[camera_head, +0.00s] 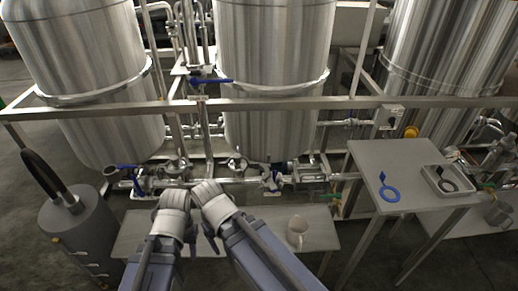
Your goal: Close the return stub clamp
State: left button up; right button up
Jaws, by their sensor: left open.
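A low pipe run (230,181) with several valves and fittings crosses in front of the tanks. A blue-handled fitting (270,181) sits on it right of centre, and another blue handle (139,186) is at its left. A green handle (330,197) hangs near the right end. I cannot tell which fitting is the return stub clamp, nor whether that clamp is open. My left gripper (176,194) is open, just in front of the pipe run. My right gripper (206,190) is close beside it; its fingers are hidden behind the wrist. I see nothing held in either.
Steel tanks (270,50) stand behind a horizontal rail (280,104). A low bench (322,238) holds a cup (297,232). A grey canister (80,230) stands left.

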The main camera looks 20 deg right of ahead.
aim_at(264, 167)
jog(key=k+l, duration=0.1)
jog(key=l, duration=0.85)
jog(key=k+l, duration=0.15)
jog(key=l, duration=0.35)
jog(key=i+l, duration=0.15)
jog(key=l, duration=0.2)
jog(key=u, duration=0.05)
